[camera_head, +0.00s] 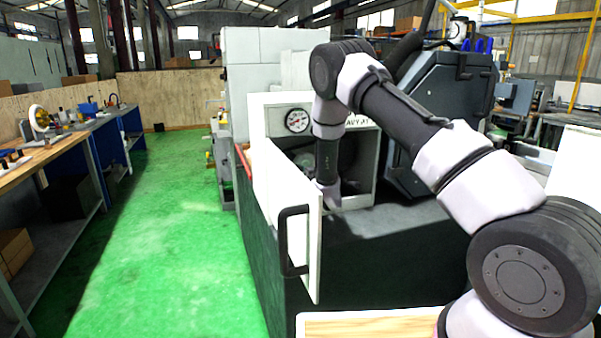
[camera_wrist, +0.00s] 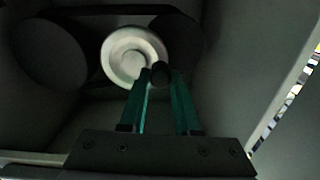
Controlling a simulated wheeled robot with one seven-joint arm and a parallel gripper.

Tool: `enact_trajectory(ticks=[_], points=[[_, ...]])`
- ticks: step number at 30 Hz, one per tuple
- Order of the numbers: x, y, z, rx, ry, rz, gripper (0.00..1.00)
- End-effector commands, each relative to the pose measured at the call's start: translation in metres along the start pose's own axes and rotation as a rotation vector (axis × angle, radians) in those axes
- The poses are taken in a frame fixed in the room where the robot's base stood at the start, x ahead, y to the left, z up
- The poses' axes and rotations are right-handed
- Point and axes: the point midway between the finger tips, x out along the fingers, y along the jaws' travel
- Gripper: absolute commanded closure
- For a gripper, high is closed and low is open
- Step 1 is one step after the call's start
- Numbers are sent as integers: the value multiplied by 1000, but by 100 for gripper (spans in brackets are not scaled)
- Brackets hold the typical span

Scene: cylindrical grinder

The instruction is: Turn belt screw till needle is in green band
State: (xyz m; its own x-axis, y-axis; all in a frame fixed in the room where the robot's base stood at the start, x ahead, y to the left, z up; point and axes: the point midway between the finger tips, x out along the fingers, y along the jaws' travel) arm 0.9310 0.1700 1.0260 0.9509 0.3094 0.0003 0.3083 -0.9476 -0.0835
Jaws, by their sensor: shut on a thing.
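The gauge (camera_head: 297,120) is a round white dial with a dark rim on the front of the grinder's cabinet. Its needle and any green band are too small to read. In the wrist view my gripper (camera_wrist: 159,76) has its two teal fingers closed around a small dark round knob, the belt screw (camera_wrist: 160,73). In the head view my arm reaches into the open cabinet (camera_head: 283,99), and the gripper and screw are hidden.
The cabinet's white door (camera_head: 297,205) stands open toward me, with a black handle (camera_head: 293,240). The cabinet walls are close around my wrist. A dark control box (camera_head: 445,110) stands at the right. A workbench (camera_head: 60,150) runs along the left, with clear green floor (camera_head: 180,230) between.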

Motion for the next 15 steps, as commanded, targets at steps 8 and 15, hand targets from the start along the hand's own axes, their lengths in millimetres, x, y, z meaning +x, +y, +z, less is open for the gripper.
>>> enact_trajectory(ticks=[8, 15], points=[[0, 3, -8, 205, 1, 3, 100], [0, 6, -15, 391, 1, 3, 100]])
